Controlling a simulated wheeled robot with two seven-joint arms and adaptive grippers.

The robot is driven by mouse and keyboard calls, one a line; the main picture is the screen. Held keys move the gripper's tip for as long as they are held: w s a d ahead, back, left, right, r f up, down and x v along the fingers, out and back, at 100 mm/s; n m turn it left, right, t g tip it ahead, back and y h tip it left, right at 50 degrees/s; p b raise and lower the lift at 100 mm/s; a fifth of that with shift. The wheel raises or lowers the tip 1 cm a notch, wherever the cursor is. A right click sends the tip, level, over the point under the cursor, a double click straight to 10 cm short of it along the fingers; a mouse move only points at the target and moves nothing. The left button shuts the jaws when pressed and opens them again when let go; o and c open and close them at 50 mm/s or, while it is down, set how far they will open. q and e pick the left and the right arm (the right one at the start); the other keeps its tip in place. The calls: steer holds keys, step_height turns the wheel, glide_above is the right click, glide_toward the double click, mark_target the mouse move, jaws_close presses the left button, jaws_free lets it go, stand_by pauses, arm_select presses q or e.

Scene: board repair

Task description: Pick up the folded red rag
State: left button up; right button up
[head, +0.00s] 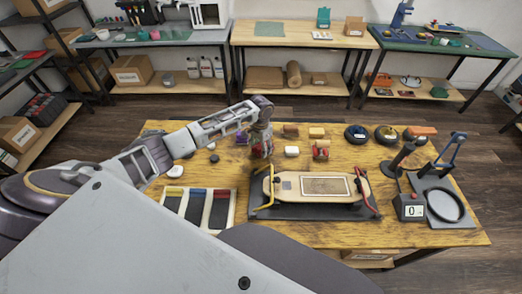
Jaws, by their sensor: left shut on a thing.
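My left gripper (263,152) reaches in from the left and points down over the back middle of the wooden workbench (462,215). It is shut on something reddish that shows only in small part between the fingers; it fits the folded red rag. The fingers hide most of it, and I cannot tell whether it touches the bench top. My right gripper is not in view.
A tray with dark strips (172,205) is front left.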

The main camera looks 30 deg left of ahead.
arm_select(q)
step_height(320, 180, up, 8)
steer(key=shift+f, duration=0.15)
stand_by(0.6)
steer(key=shift+o, duration=1.3)
steer(key=shift+c, duration=1.3)
